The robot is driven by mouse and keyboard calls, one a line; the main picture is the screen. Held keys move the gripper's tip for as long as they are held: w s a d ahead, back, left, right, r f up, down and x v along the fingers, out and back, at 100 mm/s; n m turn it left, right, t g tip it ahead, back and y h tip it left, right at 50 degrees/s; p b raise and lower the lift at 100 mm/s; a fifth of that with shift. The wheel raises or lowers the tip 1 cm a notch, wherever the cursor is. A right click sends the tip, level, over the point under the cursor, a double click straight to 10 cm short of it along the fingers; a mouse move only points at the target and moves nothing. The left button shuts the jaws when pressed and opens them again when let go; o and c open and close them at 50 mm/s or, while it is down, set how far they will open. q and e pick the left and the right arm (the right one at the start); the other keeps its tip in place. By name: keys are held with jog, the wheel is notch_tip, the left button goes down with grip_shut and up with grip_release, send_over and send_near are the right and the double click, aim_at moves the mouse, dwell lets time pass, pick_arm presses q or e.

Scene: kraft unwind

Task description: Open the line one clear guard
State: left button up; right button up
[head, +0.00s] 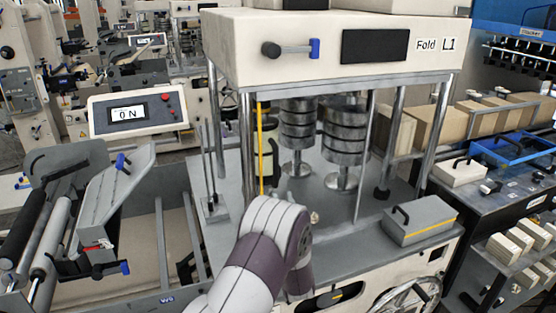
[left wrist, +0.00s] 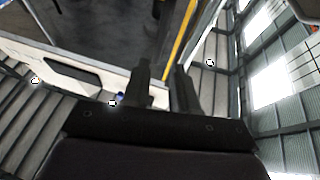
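The line one machine, labelled "Fold L1" (head: 435,44), stands in the middle of the head view. Its clear guard is hard to make out; a yellow upright strip (head: 261,150) shows at the left of its front opening, with a dark handle-like piece (head: 274,158) beside it. A yellow strip also shows in the left wrist view (left wrist: 181,35). My left arm reaches up in front of the machine and hides its own fingers in the head view. In the left wrist view my left gripper (left wrist: 163,68) has its fingers apart. I cannot tell whether anything is between them. My right gripper is out of view.
Metal rollers (head: 343,142) stand inside the machine. A grey block with a yellow stripe (head: 420,219) sits at its front right. A dark bench with cartons (head: 515,175) is at right.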

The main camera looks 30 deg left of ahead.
aim_at(276, 168)
pick_arm(q)
jog(key=p+x, duration=0.5)
jog(key=x, duration=0.6)
jog(key=shift+f+p, duration=0.1)
jog(key=shift+p, duration=0.2)
jog(key=shift+a+r, duration=0.15)
jog(key=shift+r, duration=0.3)
jog(key=shift+w+a+f, duration=0.15)
jog(key=shift+w+f, duration=0.05)
jog(key=shift+w, duration=0.15)
jog(key=shift+c, duration=0.8)
grip_shut()
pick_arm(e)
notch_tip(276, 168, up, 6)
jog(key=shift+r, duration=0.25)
